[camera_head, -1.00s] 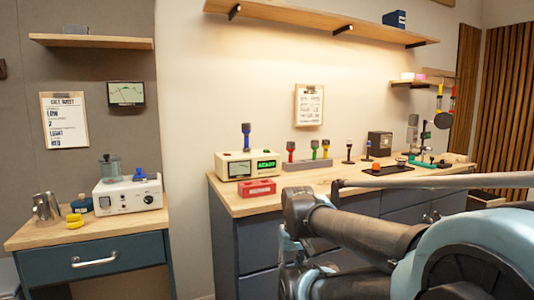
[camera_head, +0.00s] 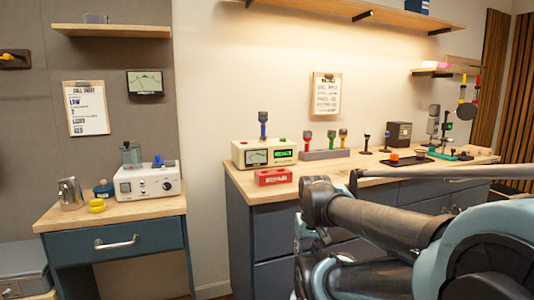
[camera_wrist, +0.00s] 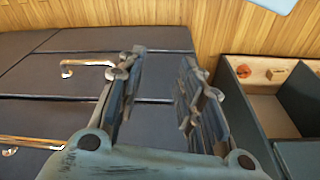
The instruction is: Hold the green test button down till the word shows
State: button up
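The display's text is too small to read. A blue-topped tool (camera_head: 263,123) stands upright at the box. I cannot make out a green test button for certain; a small green piece (camera_head: 447,126) shows on the stand at the bench's right end. My gripper (camera_wrist: 157,100) is open and empty in the wrist view, in front of dark drawer fronts, away from the tester. In the head view I cannot make out its fingers.
A red block (camera_head: 273,177) lies before the tester. Several coloured tools stand in a grey rack (camera_head: 325,155). An open drawer (camera_wrist: 265,108) is at right in the wrist view.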

grip_shut()
dwell(1.0)
